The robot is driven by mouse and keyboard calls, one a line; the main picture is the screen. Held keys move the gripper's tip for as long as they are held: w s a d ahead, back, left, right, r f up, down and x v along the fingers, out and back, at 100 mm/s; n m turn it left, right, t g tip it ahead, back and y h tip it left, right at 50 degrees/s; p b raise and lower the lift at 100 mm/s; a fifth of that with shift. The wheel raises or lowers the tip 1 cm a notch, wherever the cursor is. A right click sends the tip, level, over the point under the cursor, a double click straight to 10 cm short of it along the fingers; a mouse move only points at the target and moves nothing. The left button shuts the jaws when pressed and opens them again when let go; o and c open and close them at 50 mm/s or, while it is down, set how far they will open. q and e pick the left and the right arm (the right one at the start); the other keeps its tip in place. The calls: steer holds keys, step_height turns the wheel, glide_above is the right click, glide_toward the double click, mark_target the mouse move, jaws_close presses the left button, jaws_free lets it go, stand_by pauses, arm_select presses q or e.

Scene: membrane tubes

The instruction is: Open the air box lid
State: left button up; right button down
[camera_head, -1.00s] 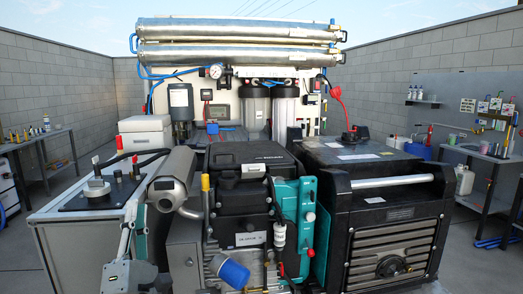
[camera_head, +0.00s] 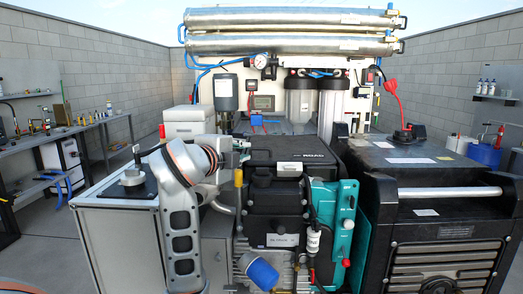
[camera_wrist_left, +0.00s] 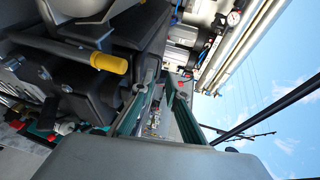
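A black box with a flat, closed lid (camera_head: 290,150) sits on top of the engine unit in the head view; I take it to be the air box. Its black body seems to show in the wrist view (camera_wrist_left: 140,35). My left gripper (camera_head: 240,151) is at the left edge of this lid, partly hidden by its own wrist. In the left wrist view its two green-edged fingers (camera_wrist_left: 158,105) are apart, with nothing visible held between them. Whether they touch the lid I cannot tell. My right gripper is not in view.
A yellow-capped handle (camera_head: 239,178) stands just below the left gripper and shows large in the wrist view (camera_wrist_left: 108,63). A teal part (camera_head: 345,210) and a black generator (camera_head: 430,215) are to the right. Silver membrane tubes (camera_head: 290,18) run above.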

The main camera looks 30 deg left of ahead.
mark_target(261, 149)
arm_select(q)
steer(key=shift+h, duration=0.3)
steer(key=x, duration=0.4)
steer(key=d+p+x, duration=0.1)
steer(key=x, duration=0.1)
steer(key=shift+w, duration=0.25)
steer(key=shift+w+a+f, duration=0.1)
steer(key=shift+w+f, duration=0.05)
steer(key=shift+w, duration=0.55)
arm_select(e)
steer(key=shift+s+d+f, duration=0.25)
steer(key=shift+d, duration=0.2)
arm_select(q)
jaws_close()
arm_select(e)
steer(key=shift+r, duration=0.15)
